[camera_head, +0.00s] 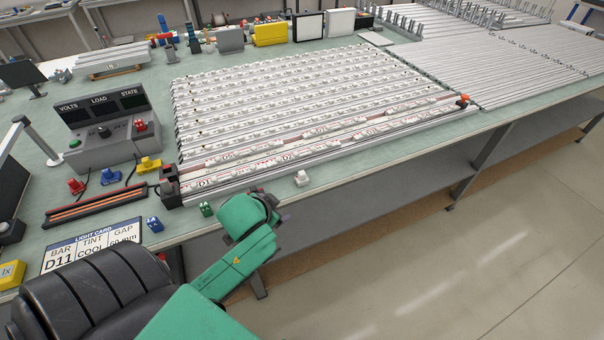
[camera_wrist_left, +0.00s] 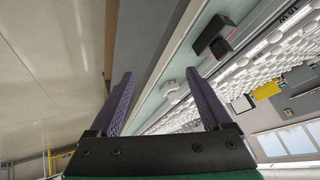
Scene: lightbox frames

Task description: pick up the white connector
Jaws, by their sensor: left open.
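The white connector (camera_head: 302,178) is a small block near the front edge of the green tabletop, just in front of the light-bar rows. In the left wrist view a small white piece that looks like it (camera_wrist_left: 169,87) lies on the table strip, between and beyond the fingers. My left gripper (camera_wrist_left: 157,76) is open, with nothing between its dark ridged fingers. In the head view my green left arm ends just left of the connector, over the table edge, and its fingers are hidden. My right gripper is not in view.
A green connector (camera_head: 206,208) and a blue connector (camera_head: 154,224) stand to the left near the front edge. Long light bars (camera_head: 310,100) fill the table behind the white connector. A control box with displays (camera_head: 104,130) stands at left. The tabletop beside the white connector is clear.

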